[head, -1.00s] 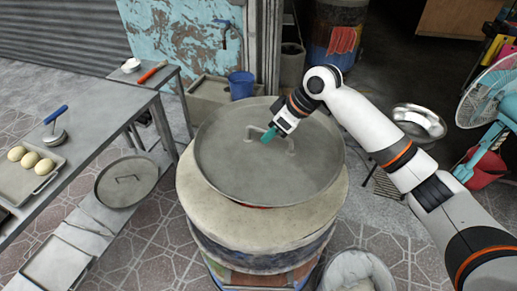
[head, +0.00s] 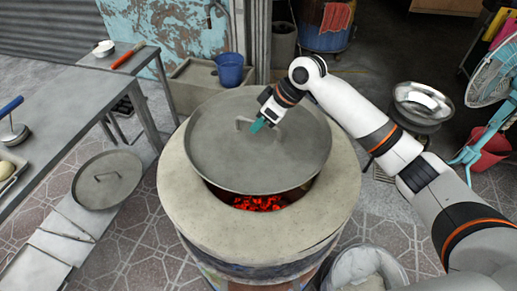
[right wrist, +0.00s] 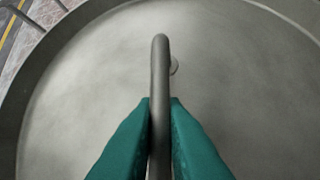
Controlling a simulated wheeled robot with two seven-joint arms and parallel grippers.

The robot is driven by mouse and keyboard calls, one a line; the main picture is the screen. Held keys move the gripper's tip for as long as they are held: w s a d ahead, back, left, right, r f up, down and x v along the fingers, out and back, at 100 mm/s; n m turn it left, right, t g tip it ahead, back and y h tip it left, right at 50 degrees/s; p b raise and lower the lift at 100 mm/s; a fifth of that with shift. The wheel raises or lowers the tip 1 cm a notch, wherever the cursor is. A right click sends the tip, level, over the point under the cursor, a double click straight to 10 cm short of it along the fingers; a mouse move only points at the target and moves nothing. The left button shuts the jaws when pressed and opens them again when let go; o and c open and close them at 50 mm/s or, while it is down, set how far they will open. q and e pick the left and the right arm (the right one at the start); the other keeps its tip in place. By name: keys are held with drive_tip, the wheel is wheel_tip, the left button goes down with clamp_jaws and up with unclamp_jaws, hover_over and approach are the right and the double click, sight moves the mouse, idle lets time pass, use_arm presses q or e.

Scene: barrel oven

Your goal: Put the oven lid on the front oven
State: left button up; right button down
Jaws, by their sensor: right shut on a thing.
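The oven lid (head: 262,160) is a large round grey metal disc with a bar handle on top. My right gripper (head: 259,125) is shut on that handle; the right wrist view shows the teal fingers on both sides of the handle (right wrist: 160,85). The lid is over the rear part of the front oven (head: 215,224), a round pale barrel. Its opening shows at the lid's near edge, with glowing red coals (head: 260,202) inside. Whether the lid touches the oven's far rim is hidden. My left gripper is not in view.
A second, smaller round lid (head: 107,182) lies on a low bench at the left. A grey table (head: 60,95), a blue bucket (head: 230,70), a metal bowl (head: 424,102) and a light bin (head: 365,268) stand around the oven.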

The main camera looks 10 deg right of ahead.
sight(260, 144)
wheel_tip(260, 144, down, 3)
drive_tip(key=shift+s+r, duration=0.15)
drive_tip(key=shift+f+p, duration=0.3)
drive_tip(key=shift+f, duration=2.1)
drive_tip(key=c, duration=1.6)
unclamp_jaws()
drive_tip(key=shift+f, duration=0.15)
drive_tip(key=shift+o, duration=0.5)
drive_tip(key=v, duration=1.2)
drive_tip(key=shift+b, duration=0.35)
